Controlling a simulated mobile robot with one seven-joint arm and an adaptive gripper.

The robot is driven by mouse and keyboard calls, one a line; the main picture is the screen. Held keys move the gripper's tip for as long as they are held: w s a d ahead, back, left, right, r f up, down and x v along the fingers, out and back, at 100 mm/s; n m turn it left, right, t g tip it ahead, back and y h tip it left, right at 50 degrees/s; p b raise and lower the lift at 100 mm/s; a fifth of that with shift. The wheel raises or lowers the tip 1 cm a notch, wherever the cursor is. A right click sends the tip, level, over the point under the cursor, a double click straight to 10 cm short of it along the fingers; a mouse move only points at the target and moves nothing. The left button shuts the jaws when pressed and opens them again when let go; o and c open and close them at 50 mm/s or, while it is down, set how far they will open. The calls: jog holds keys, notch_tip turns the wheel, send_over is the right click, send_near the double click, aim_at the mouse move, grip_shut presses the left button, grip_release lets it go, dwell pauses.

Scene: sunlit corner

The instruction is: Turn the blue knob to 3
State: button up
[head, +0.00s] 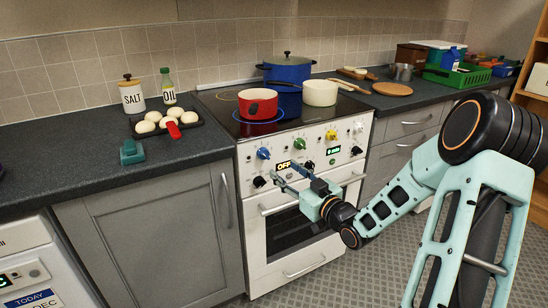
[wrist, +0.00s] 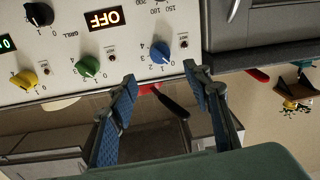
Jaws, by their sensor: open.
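The blue knob (head: 263,153) is at the left end of the upper row on the white cooker's control panel. In the wrist view, which is upside down, the blue knob (wrist: 160,52) has small printed numbers around it. Its exact setting is too small to tell. My gripper (head: 287,173) is in front of the panel, low and to the right of the blue knob in the head view. In the wrist view my gripper (wrist: 162,84) has its two blue-padded fingers apart, with the knob beyond the tips. It is empty and not touching the knob.
A green knob (head: 299,143), a yellow knob (head: 331,135) and several black knobs share the panel with an orange OFF display (wrist: 104,18). The oven handle (head: 280,207) sticks out below. A red pot (head: 258,104), blue pot and cream pot stand on the hob.

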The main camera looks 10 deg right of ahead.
aim_at(267, 157)
jog(key=b+x, duration=0.1)
jog(key=x, duration=0.9)
jog(key=shift+w+a, duration=0.1)
jog(key=shift+w, duration=0.05)
jog(key=shift+c, duration=0.3)
jog(key=c, duration=1.1)
